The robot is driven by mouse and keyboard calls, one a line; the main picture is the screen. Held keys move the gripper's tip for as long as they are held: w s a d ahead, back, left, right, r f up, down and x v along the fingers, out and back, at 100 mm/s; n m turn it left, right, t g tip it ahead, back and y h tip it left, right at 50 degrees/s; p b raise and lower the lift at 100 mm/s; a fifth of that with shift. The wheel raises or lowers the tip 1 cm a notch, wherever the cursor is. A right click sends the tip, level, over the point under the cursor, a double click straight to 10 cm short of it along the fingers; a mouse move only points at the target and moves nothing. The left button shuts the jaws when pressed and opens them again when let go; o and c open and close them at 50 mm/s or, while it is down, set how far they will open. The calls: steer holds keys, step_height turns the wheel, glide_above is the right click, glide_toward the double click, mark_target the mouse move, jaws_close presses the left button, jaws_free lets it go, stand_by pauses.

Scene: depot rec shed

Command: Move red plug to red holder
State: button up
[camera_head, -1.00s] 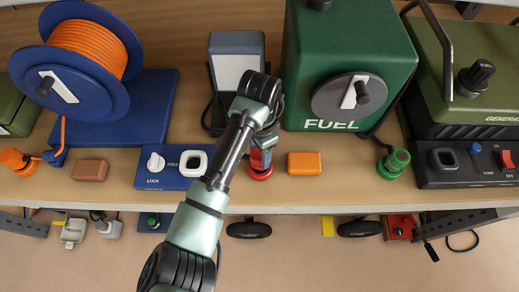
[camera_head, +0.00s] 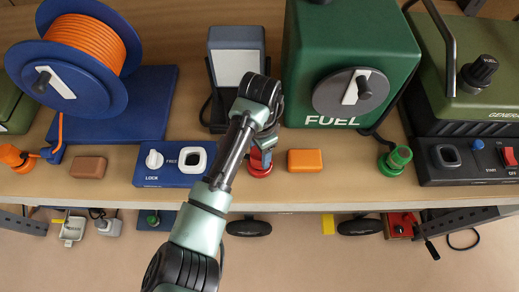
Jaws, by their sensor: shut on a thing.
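A red plug (camera_head: 259,168) with a round flange is at the front edge of the shelf, between the blue panel and an orange block. My gripper (camera_head: 264,147) reaches down over it and is shut on it. The wrist and fingers hide the upper part of the plug. I cannot tell whether its base touches the shelf. No red holder can be made out clearly; the plug and my arm may hide one.
The blue panel (camera_head: 145,178) with a white knob and a square socket is left of my arm. An orange block (camera_head: 305,161) lies close right of the plug. The green FUEL box (camera_head: 350,40) stands behind. A green plug (camera_head: 395,161) is farther right.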

steer(key=o, duration=1.4)
steer(key=shift+o, duration=0.2)
step_height(320, 180, up, 13)
